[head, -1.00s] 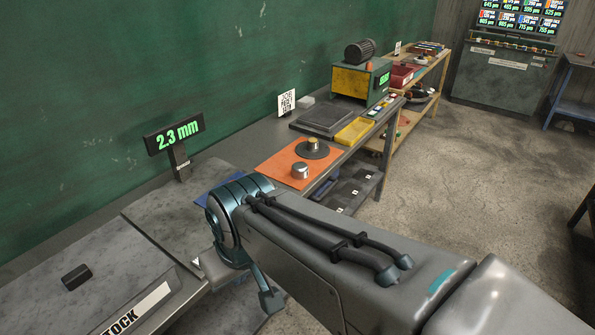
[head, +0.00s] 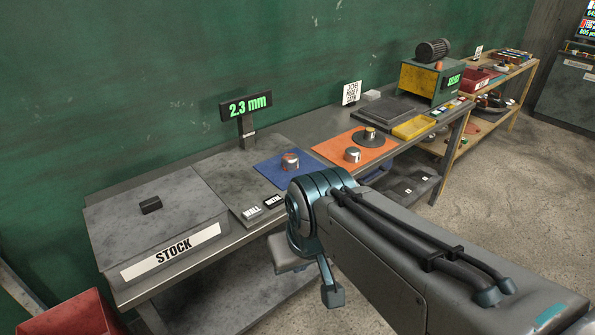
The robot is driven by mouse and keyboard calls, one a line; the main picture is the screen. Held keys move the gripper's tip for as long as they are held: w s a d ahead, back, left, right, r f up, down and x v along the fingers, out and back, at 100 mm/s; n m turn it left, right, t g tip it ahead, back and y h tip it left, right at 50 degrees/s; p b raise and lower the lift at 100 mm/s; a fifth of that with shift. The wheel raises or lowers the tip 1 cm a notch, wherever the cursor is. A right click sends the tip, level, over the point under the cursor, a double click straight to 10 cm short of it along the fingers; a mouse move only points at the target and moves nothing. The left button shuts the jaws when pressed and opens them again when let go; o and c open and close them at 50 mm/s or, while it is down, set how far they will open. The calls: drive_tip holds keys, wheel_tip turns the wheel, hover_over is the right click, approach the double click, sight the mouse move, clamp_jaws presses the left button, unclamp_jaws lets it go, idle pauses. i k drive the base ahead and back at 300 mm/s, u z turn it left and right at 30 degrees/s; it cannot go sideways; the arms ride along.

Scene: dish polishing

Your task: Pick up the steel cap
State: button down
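A short silver metal cylinder (head: 353,154) stands on the orange mat (head: 330,148) on the bench. A second silver cylinder with a reddish patch (head: 290,161) stands on the blue mat (head: 268,172) to its left. Both look like steel caps; I cannot tell which one the task means. My gripper's fingertips cannot be made out clearly.
A grey box marked STOCK (head: 155,225) is at the left. A 2.3 mm display (head: 246,107), yellow tray (head: 413,127) and yellow-green machine (head: 430,80) stand farther back. A red bin (head: 70,316) is lower left.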

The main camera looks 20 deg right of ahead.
sight(289, 161)
drive_tip(key=z, duration=0.7)
drive_tip(key=i, duration=0.4)
drive_tip(key=u, duration=0.7)
drive_tip(key=k, duration=0.3)
drive_tip(key=z, duration=1.35)
drive_tip(key=i, duration=0.95)
drive_tip(key=u, duration=0.55)
drive_tip(key=i, duration=0.9)
drive_tip(key=u, duration=0.85)
